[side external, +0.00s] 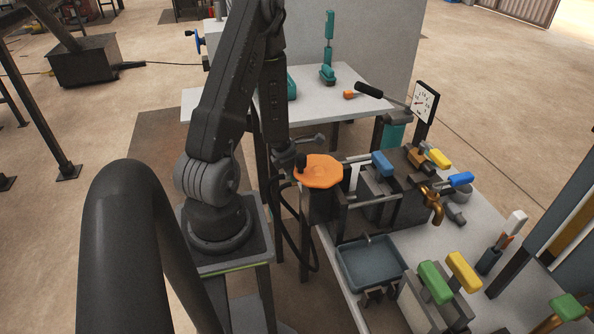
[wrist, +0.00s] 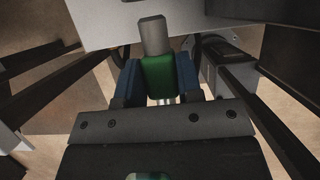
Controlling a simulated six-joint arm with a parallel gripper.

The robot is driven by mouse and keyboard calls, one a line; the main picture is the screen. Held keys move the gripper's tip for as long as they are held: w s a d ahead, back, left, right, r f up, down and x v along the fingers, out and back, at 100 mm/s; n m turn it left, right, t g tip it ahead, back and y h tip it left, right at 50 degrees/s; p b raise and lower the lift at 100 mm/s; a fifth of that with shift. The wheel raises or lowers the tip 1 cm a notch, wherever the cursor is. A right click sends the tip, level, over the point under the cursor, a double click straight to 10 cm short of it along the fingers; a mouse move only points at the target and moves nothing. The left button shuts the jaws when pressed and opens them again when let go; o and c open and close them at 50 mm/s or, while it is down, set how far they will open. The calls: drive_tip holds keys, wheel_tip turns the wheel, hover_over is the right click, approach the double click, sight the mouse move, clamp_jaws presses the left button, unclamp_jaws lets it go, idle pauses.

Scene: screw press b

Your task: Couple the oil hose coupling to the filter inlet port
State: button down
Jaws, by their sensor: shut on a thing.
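My gripper (wrist: 160,78) has its blue-padded fingers on both sides of a green body with a grey cylindrical end, which I take to be the oil hose coupling (wrist: 153,36). The grey end points away from the fingers, towards the top of the wrist view. In the side view my wrist is low beside an orange-topped black cylinder (side external: 319,171); the fingers and coupling cannot be made out there. A thin black hose (side external: 288,232) hangs in a loop below. I cannot pick out the filter inlet port with certainty in either view.
A drip tray (side external: 346,277), blue and yellow handles, a brass tap (side external: 433,203) and a dial gauge (side external: 424,103) crowd the right bench. A pale table (side external: 318,108) stands behind. A thick dark curved tube (side external: 125,190) fills the left foreground.

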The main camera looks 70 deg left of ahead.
drive_tip(key=shift+w, duration=0.15)
drive_tip(key=shift+w, duration=1.35)
drive_tip(key=shift+w, duration=0.15)
drive_tip(key=shift+w, duration=0.2)
idle(0.3)
drive_tip(key=c, duration=0.7)
unclamp_jaws()
